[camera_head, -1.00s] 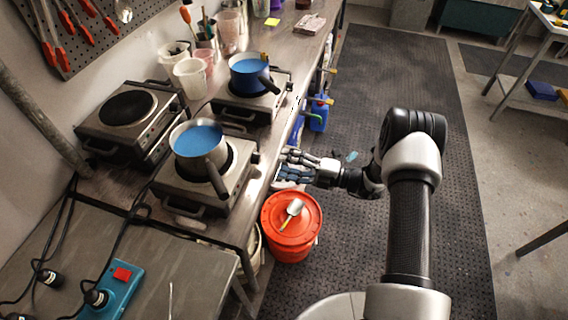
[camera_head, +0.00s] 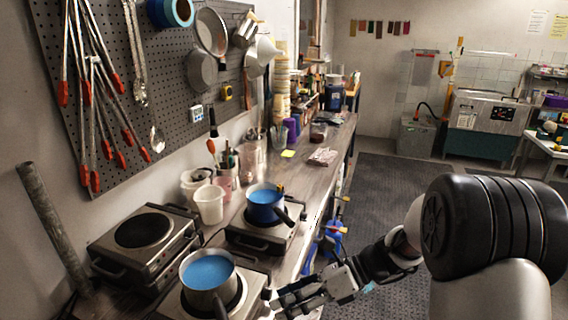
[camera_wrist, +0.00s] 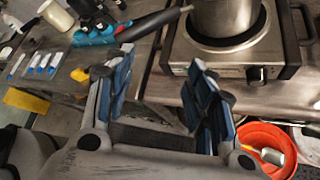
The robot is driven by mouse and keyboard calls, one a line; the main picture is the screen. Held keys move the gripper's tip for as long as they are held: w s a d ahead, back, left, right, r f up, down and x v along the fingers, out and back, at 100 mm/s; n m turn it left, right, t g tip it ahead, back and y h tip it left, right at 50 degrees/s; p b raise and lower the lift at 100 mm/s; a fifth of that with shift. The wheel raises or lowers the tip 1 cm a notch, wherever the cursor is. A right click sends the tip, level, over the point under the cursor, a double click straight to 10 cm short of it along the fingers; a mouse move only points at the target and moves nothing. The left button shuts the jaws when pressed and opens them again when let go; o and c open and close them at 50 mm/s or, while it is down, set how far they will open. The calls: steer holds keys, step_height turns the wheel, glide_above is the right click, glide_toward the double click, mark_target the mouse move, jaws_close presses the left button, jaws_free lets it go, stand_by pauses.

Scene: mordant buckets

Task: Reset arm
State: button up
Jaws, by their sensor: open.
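My gripper (camera_head: 292,299) is beside the front edge of the bench, to the right of the nearest hot plate, in the head view. In the wrist view my gripper (camera_wrist: 160,88) is open, its two blue-padded fingers apart with nothing between them. A steel pot of blue liquid (camera_head: 209,280) stands on the nearest hot plate (camera_head: 172,306). The lower part of that pot (camera_wrist: 226,18) shows in the wrist view.
An empty hot plate (camera_head: 141,232) stands at the left. White beakers (camera_head: 209,205) stand behind the pots. An orange-red bucket (camera_wrist: 262,138) with a scoop on it is below the bench edge. Tools hang on the pegboard (camera_head: 120,60). The dark floor mat (camera_head: 385,190) looks clear.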

steer(key=s+d+r+n+t+h, duration=0.3)
steer(key=s+d+r+n+h, duration=0.2)
steer(key=s+n, duration=0.5)
steer(key=s+d+r+n+t+h, duration=0.2)
steer(key=s+d+r+n+h, duration=0.3)
steer(key=s+n, duration=0.5)
steer(key=d+n+h, duration=0.2)
steer(key=d+n, duration=0.1)
steer(key=n, duration=0.1)
steer(key=shift+s+r+t, duration=0.15)
steer(key=shift+s+t, duration=0.1)
steer(key=shift+t, duration=0.15)
steer(key=shift+c, duration=0.5)
